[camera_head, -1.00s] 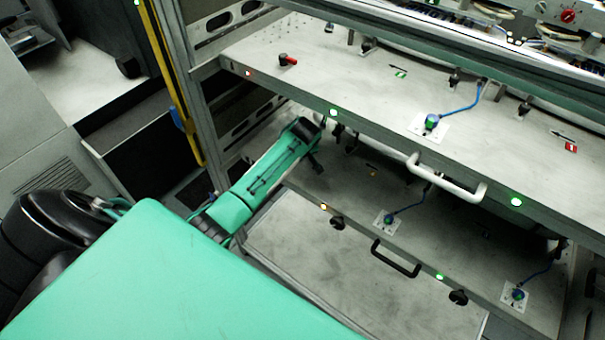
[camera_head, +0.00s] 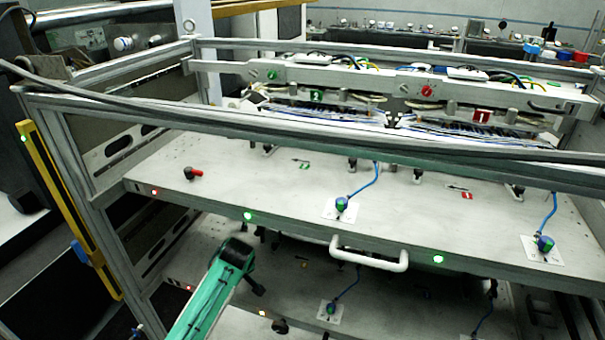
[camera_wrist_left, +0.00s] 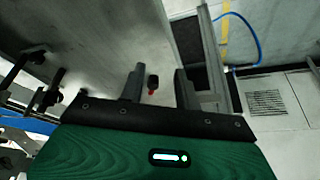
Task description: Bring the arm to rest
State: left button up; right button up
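My left arm (camera_head: 212,295), green with a dark end, rises from the bottom of the head view. Its end shows just below the front edge of the upper shelf (camera_head: 300,213); whether it touches anything there cannot be told. In the left wrist view my left gripper (camera_wrist_left: 159,71) has its two dark fingers apart. A small red-and-black knob (camera_wrist_left: 152,84) shows between them in the picture, seemingly beyond them, and nothing is visibly gripped. My right gripper is in neither view.
The upper shelf carries a red-and-black knob (camera_head: 193,173), a white handle (camera_head: 369,254) and blue cables (camera_head: 366,181). A lower shelf lies beneath, close to my arm. A metal frame with a yellow strip (camera_head: 70,210) stands at the left.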

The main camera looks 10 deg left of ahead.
pick_arm(q)
jog(key=s+d+f+m+h, duration=0.1)
jog(key=s+d+m, duration=0.3)
jog(key=s, duration=0.5)
jog(key=s+d+m+h, duration=0.1)
jog(key=s+d+m, duration=0.25)
jog(key=s, duration=0.55)
jog(key=s+d+r+m+t+h, duration=0.1)
jog(key=s+d+r+m, duration=0.15)
jog(key=s, duration=0.55)
jog(key=s+d+r+m+h, duration=0.1)
jog(key=s+d+r+m, duration=0.2)
jog(key=s, duration=0.4)
notch_tip(320, 180, down, 29)
jog(key=g, duration=0.1)
jog(key=s+a+f, duration=0.2)
jog(key=s+f, duration=0.8)
jog(key=s+a+f+g, duration=0.1)
jog(key=s+a+f, duration=0.1)
jog(key=s+f, duration=0.7)
jog(key=shift+s+f+m+g, duration=0.3)
jog(key=shift+s+f, duration=0.05)
jog(key=shift+f, duration=0.45)
jog(key=shift+o, duration=0.4)
